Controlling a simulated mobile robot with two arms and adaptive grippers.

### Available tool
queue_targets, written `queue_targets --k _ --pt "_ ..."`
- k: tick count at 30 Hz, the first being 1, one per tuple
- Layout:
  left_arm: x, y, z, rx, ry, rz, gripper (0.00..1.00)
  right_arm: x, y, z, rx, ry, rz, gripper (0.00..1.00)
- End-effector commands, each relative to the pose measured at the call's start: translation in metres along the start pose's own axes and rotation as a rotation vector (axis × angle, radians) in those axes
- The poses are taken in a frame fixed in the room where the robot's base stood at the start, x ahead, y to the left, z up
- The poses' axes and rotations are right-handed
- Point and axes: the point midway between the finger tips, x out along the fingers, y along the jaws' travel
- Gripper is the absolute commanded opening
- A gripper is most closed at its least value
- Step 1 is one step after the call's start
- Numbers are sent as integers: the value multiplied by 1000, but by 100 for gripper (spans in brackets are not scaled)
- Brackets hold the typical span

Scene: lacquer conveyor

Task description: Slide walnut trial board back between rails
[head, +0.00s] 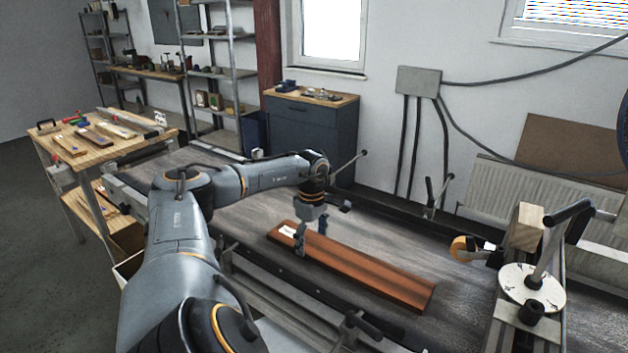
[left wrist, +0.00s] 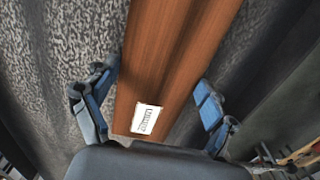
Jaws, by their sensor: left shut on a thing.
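The walnut trial board (head: 370,270) is a long reddish-brown board with a small white label near its left end. It lies on the dark grey conveyor belt (head: 250,215), slanting from upper left to lower right. My left gripper (head: 312,238) is shut on the board near its labelled end, one finger on each long side. In the left wrist view the board (left wrist: 178,60) runs between the two fingers of the gripper (left wrist: 155,106), with its label close to the palm. Dark rails (head: 290,275) run along the belt's near side. My right gripper is out of view.
A white round dial plate (head: 531,285) and a wooden block (head: 526,227) stand at the right on the conveyor's frame. Clamp levers (head: 430,195) rise along the far rail. A workbench (head: 95,150) with boards stands at left. The belt left of the board is clear.

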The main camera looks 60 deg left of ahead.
Motion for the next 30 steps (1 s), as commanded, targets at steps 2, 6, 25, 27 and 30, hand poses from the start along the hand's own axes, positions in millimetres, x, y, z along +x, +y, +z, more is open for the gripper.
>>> queue_targets --k 2,6,25,27,30 --pt "0 0 -2 -1 4 0 47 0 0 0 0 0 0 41" --pt "0 0 -2 -1 4 0 100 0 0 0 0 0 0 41" --pt "-40 1 0 0 1 5 100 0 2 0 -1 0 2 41" --pt "-56 1 0 0 1 4 100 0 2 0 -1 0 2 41" --pt "-78 1 -1 0 1 5 100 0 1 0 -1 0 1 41"
